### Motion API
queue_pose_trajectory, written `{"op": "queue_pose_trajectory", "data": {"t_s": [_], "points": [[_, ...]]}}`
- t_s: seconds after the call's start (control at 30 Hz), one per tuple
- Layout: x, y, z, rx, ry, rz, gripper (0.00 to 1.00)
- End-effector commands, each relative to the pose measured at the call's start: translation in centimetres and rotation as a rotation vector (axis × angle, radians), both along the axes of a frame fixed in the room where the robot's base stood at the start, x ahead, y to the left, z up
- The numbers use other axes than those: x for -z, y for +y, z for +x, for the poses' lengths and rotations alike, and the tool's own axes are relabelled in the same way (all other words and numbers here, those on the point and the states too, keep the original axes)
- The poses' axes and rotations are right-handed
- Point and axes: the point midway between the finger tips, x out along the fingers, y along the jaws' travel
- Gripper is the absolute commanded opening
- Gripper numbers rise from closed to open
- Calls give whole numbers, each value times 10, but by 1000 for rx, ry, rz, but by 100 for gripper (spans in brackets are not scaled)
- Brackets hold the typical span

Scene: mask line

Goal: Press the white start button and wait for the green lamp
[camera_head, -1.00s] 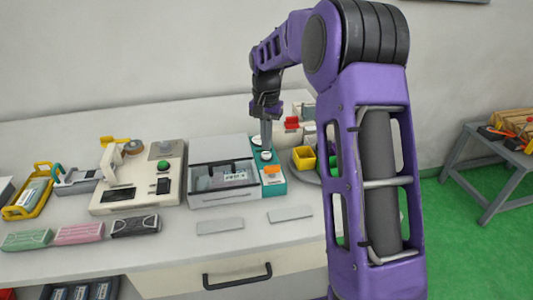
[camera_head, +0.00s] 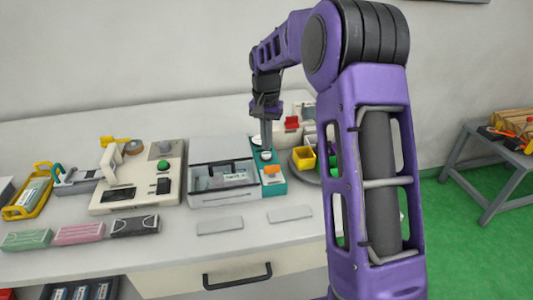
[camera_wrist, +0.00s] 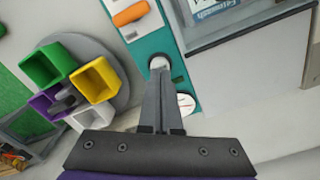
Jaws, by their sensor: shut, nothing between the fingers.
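A teal panel (camera_head: 275,187) stands right of the grey open-topped machine (camera_head: 222,150). Its white button (camera_wrist: 157,62) shows at my fingertips in the wrist view. My gripper (camera_wrist: 158,72) is shut and empty, pointing down at the button; the tips overlap its edge, and I cannot tell whether they press it. The panel also carries an orange part (camera_wrist: 130,13) and a round white dial (camera_wrist: 186,103). A green dome (camera_head: 162,165) sits on the beige machine (camera_head: 110,196) to the left. I cannot make out a lit green lamp on the teal panel.
Yellow, green, white and purple bins (camera_wrist: 98,80) stand on a round grey tray (camera_wrist: 112,55) close beside the panel. Grey plates (camera_head: 220,226) and several packs (camera_head: 78,233) lie along the front of the bench. A grey side table (camera_head: 490,160) stands at the right.

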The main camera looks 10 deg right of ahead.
Motion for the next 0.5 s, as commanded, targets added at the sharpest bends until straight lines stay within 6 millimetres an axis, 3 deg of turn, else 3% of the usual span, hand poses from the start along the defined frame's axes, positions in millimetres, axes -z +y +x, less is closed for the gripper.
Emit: {"op": "queue_pose_trajectory", "data": {"t_s": [0.5], "points": [[19, 0, 0, 0, 0, 0, 0]]}}
